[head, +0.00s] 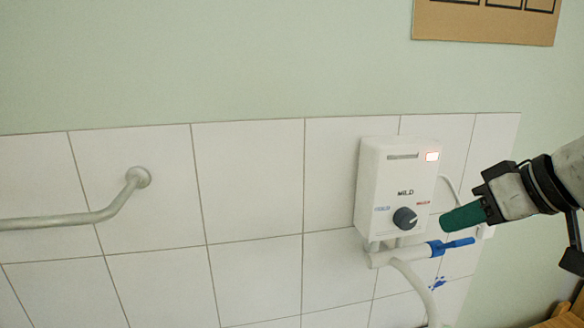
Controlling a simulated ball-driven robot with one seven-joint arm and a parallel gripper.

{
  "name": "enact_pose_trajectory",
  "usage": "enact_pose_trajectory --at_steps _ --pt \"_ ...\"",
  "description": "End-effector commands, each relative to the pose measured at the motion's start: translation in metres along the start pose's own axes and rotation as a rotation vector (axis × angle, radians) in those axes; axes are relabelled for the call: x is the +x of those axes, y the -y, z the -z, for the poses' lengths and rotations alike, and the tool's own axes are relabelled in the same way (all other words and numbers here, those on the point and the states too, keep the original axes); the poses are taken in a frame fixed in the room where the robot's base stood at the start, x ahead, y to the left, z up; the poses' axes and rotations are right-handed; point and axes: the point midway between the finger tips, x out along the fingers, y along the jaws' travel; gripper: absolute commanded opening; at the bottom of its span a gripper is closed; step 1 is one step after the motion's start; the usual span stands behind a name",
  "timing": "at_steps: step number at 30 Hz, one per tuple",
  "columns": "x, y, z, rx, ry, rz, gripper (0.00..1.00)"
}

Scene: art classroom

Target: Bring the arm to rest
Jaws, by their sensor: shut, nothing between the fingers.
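My gripper (462,219) comes in from the right edge of the head view, with green fingers pointing left and a little down. The fingers are shut with nothing visible between them. Their tips are close to the right side of a white wall-mounted water heater (396,170) in the picture. I cannot tell whether they touch it. A blue valve lever (459,243) lies just below the fingertips.
White pipes (408,275) run below the heater along the tiled wall (250,240). A metal grab rail (75,219) is fixed to the wall at left. A brown board (484,24) hangs at top right. A wooden piece (566,316) shows at the lower right corner.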

Motion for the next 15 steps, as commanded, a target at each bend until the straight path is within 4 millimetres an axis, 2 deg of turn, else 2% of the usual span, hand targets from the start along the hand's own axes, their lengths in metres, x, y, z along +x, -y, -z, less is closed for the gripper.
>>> enact_pose_trajectory --at_steps 1,5,8,11,15 --pt "0.014 0.007 -0.002 0.015 -0.038 0.034 0.00" --pt "0.042 0.013 -0.011 0.060 -0.125 0.072 0.00" --pt "0.066 0.015 -0.026 0.109 -0.168 0.082 0.00" --pt "0.090 0.017 -0.050 0.161 -0.190 0.078 0.00" --pt "0.124 0.018 -0.097 0.234 -0.182 0.043 0.00"
